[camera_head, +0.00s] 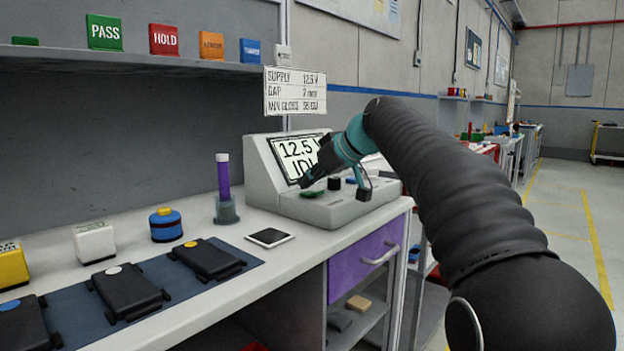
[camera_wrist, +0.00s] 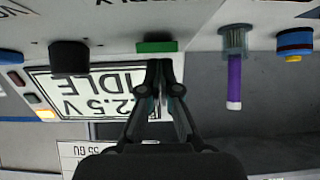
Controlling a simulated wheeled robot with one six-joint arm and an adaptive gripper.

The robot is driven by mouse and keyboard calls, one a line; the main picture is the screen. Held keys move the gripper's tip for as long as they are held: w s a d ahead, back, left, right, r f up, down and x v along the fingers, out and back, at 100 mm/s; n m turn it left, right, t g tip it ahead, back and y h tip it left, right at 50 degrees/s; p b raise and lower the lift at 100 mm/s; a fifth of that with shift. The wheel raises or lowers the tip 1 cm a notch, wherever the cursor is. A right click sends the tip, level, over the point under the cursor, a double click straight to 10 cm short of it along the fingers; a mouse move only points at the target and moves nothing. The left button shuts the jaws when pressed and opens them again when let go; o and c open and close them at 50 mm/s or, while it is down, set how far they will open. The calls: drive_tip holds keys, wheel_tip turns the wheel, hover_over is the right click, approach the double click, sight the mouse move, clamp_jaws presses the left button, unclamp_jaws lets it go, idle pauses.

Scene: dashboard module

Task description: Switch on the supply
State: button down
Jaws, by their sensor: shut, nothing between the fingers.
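The supply (camera_head: 262,180) is a grey sloped console on the bench. Its screen (camera_head: 298,155) reads 12.5 V and part of a second line; the upside-down wrist view shows the screen (camera_wrist: 100,92) with IDLE. A green button (camera_head: 312,194) sits on its front ledge, left of a black knob (camera_head: 334,184) and a blue button (camera_head: 351,181). The green button also shows in the wrist view (camera_wrist: 157,46). My gripper (camera_head: 306,182) is shut and empty, its tips just above or beside the green button. I cannot tell whether they touch it. The tips also show in the wrist view (camera_wrist: 160,64).
A purple-handled tool stands in a holder (camera_head: 227,210) left of the supply. A white-framed dark pad (camera_head: 270,238) lies in front. Black modules (camera_head: 207,258) lie on a blue mat (camera_head: 238,272). A sign (camera_head: 295,92) hangs above the supply; a shelf (camera_head: 130,60) holds labelled blocks.

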drive_tip(key=shift+r, duration=0.1)
drive_tip(key=r+p, duration=0.2)
drive_tip(key=r, duration=0.1)
drive_tip(key=r+p, duration=0.1)
drive_tip(key=p, duration=0.1)
drive_tip(key=shift+w+a+r, duration=0.3)
drive_tip(key=s+d+r, duration=0.3)
drive_tip(key=d+r, duration=0.1)
drive_tip(key=r, duration=0.3)
drive_tip(key=shift+s+d+r+b, duration=0.2)
drive_tip(key=shift+s+b, duration=0.15)
drive_tip(key=shift+b, duration=0.05)
drive_tip(key=s+d+f+m+h, duration=0.2)
drive_tip(key=s+d+f+m, duration=0.1)
drive_tip(key=s+f, duration=0.9)
drive_tip(key=s+d+f+m+h, duration=0.3)
drive_tip(key=s+d+f, duration=0.3)
drive_tip(key=s+f, duration=0.5)
drive_tip(key=s+d+f+m+g+h, duration=0.1)
drive_tip(key=s+d+f+m+h, duration=0.2)
drive_tip(key=s+f, duration=0.9)
drive_tip(key=shift+s+d+f+m, duration=0.3)
drive_tip(key=shift+d+f+m, duration=0.2)
drive_tip(key=shift+d+f, duration=0.3)
drive_tip(key=shift+f, duration=0.1)
